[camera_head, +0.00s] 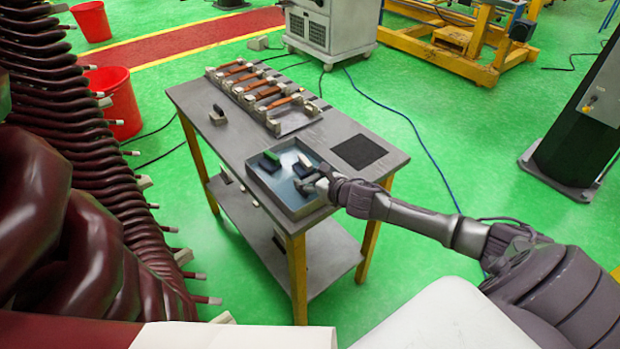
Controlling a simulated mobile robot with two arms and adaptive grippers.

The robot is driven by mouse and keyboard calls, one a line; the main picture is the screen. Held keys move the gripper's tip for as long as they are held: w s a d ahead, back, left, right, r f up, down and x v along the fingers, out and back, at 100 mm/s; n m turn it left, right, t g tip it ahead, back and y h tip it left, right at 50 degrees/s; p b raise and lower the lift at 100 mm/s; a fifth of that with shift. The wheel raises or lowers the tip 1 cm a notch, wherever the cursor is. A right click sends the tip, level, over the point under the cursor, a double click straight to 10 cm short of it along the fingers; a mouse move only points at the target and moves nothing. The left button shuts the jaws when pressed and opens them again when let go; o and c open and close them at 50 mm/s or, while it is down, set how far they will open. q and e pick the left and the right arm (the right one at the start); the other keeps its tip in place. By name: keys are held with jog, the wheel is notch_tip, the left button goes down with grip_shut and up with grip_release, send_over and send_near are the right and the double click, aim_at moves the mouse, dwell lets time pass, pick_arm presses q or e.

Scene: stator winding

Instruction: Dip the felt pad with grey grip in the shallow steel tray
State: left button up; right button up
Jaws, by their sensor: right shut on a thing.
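The shallow steel tray (262,187) sits at the near end of the grey workbench, with a bluish surface inside. My right gripper (316,184) reaches in from the right over the tray's right side. It is shut on a small pad, which I take to be the felt pad with grey grip; the fingers partly hide it, and I cannot tell whether it touches the tray's floor. A pad with a green grip (270,160) and a pale-topped piece (304,161) are inside the tray at its far side. My left gripper is not in view.
A dark square mat (358,151) lies right of the tray. A rack with several copper-coloured bars (262,93) stands at the bench's far end. A small block with a dark handle (218,115) is at the left edge. The bench (215,150) is bare between that block and the tray.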

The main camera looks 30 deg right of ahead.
notch_tip(320, 180, up, 11)
jog(key=p, duration=1)
